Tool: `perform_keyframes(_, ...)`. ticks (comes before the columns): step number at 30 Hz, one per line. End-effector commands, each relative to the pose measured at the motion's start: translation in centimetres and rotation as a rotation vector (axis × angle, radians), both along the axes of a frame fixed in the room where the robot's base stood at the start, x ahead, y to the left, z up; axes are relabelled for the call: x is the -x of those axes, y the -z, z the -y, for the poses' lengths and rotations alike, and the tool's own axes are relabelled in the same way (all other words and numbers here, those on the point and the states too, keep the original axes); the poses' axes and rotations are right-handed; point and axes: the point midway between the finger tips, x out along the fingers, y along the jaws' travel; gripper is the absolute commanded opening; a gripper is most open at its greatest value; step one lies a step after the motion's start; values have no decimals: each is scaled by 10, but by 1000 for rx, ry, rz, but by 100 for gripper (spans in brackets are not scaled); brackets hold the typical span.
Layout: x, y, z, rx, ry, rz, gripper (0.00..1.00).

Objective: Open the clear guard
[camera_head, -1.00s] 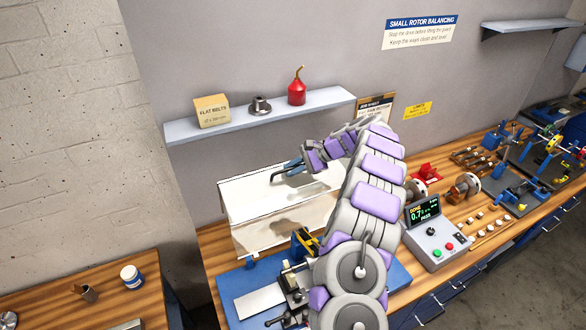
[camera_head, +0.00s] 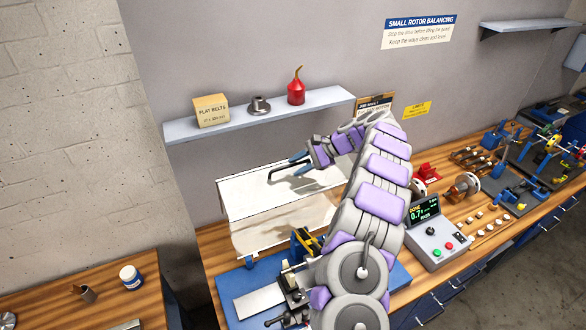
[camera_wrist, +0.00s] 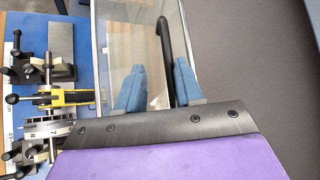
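The clear guard (camera_head: 262,192) stands raised and tilted back behind the blue balancing machine (camera_head: 243,285), with its panels facing up and forward. Its black bar handle (camera_head: 284,168) is on the upper panel. My gripper (camera_head: 300,160) is at the right end of this handle. In the wrist view my gripper (camera_wrist: 158,82) has its two blue fingers apart over the clear guard (camera_wrist: 112,45), with a gap between them. The black handle (camera_wrist: 166,50) runs beside the right finger. I cannot tell whether they touch.
A shelf (camera_head: 262,115) with a box, a metal part and a red oil can hangs above the guard. The control box (camera_head: 433,238) stands to the right, its screen reading DONE. A rotor (camera_head: 467,186) and other tools lie further right on the bench.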

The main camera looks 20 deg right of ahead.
Motion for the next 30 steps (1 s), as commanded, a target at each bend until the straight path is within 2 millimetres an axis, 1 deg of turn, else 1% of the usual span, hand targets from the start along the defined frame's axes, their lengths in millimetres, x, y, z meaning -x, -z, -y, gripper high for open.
perform_keyframes(1, 3, -6, 11, 4, 7, 5, 35)
perform_keyframes(6, 15, -27, 38, 5, 6, 4, 35)
perform_keyframes(9, 21, -38, 53, 7, 8, 2, 35)
perform_keyframes(15, 32, -58, 75, 6, 8, 2, 35)
perform_keyframes(21, 41, -74, 92, 6, 6, 2, 35)
perform_keyframes(30, 47, -84, 104, 3, 4, 2, 35)
